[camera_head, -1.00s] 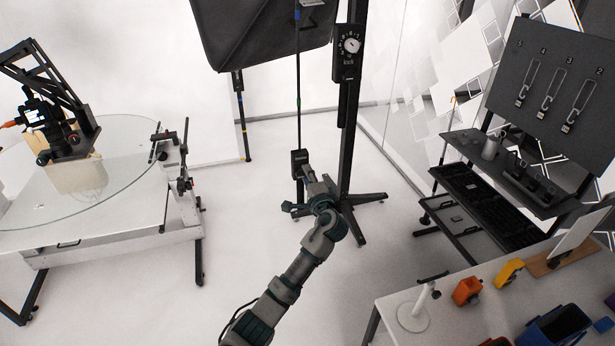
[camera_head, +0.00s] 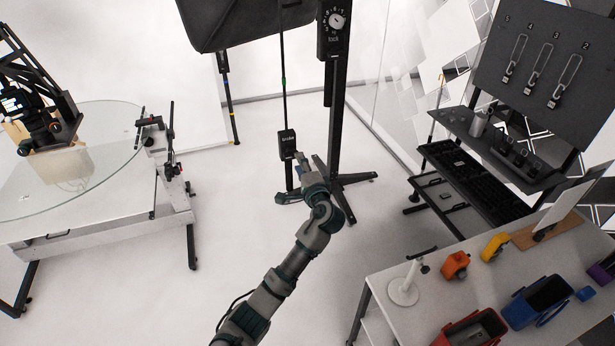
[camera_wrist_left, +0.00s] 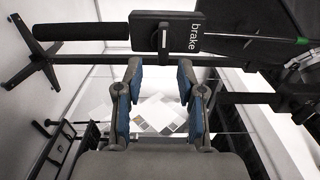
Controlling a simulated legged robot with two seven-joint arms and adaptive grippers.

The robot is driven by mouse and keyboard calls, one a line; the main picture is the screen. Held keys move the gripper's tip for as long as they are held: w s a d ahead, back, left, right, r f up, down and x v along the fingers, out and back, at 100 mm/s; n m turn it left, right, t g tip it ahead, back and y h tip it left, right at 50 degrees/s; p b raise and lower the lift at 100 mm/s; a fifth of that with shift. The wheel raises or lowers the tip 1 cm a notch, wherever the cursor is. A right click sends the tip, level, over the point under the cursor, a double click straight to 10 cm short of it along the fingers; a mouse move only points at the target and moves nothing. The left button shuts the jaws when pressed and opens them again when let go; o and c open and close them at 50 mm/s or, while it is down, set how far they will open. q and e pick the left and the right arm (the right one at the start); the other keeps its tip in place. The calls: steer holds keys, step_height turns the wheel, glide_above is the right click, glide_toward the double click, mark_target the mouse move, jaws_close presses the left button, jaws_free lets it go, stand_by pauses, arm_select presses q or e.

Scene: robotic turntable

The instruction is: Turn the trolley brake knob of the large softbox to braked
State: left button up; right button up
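The large softbox (camera_head: 245,22) hangs dark at the top of the head view. Below it, a thin pole carries a small black box marked "brake" (camera_head: 287,143). In the left wrist view the brake box (camera_wrist_left: 180,33) lies sideways just beyond my fingertips, with its knob (camera_wrist_left: 163,39) showing a pale line roughly across the box's length. My left gripper (camera_wrist_left: 161,72) is open and empty, its two blue-padded fingers on either side of the knob's line and apart from it. In the head view the left gripper (camera_head: 300,163) is just below and right of the box. My right gripper is out of view.
A black stand with a white "lock" dial (camera_head: 336,21) rises right of the pole, its legs (camera_head: 345,180) spread on the floor. A glass turntable (camera_head: 110,180) is at left. A white table (camera_head: 400,325) with bins is at lower right.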

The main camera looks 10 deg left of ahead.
arm_select(q)
steer(key=v, duration=0.8)
steer(key=shift+w+d, duration=0.1)
